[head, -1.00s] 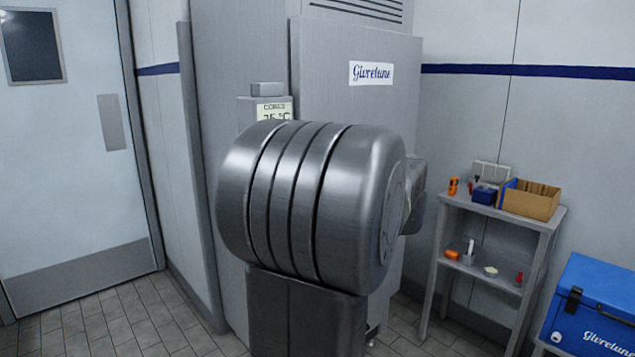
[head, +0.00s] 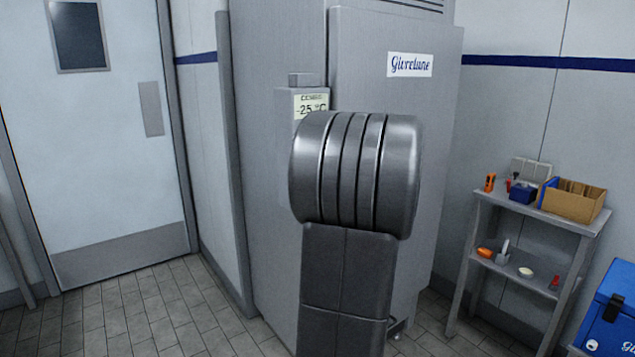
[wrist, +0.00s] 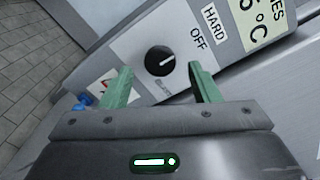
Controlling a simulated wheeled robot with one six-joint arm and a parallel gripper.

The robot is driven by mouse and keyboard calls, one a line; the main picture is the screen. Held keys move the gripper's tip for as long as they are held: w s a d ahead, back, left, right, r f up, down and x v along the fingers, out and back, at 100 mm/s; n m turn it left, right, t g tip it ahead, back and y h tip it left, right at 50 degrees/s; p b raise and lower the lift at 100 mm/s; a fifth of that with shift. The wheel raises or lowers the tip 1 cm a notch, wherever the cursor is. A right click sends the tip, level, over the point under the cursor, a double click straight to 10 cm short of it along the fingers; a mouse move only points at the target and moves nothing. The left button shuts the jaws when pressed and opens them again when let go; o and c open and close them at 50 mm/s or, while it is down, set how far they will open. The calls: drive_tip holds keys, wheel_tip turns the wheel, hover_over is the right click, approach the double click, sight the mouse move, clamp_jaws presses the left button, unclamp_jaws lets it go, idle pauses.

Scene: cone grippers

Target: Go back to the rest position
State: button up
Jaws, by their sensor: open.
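My gripper (wrist: 160,88) shows in the wrist view with its two green fingers spread apart and nothing between them. Beyond the fingers is a black round knob (wrist: 159,61) on a grey control panel (wrist: 130,47), with the words OFF and HARD beside it. The fingers look apart from the knob. In the head view my arm's thick grey link stands in front of the cabinet and hides the gripper and most of the panel. The panel's display (head: 311,104) reads about -25 °C.
The tall grey cabinet (head: 400,130) fills the middle. A grey shelf (head: 540,222) with a cardboard box (head: 572,202) and small tools stands to the right, with a blue cooler (head: 612,305) at the lower right. A door (head: 95,150) and open tiled floor (head: 150,310) lie left.

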drive_tip(key=shift+x, duration=0.95)
drive_tip(key=shift+s+d, duration=0.1)
drive_tip(key=v, duration=1.4)
drive_tip(key=p+x, duration=0.1)
drive_tip(key=x, duration=1.4)
drive_tip(key=s+d+m+p, duration=0.4)
drive_tip(key=m+p, duration=0.8)
drive_tip(key=p, duration=0.6)
drive_tip(key=shift+s+d, duration=0.2)
drive_tip(key=shift+s, duration=0.95)
drive_tip(key=shift+a+f, duration=0.1)
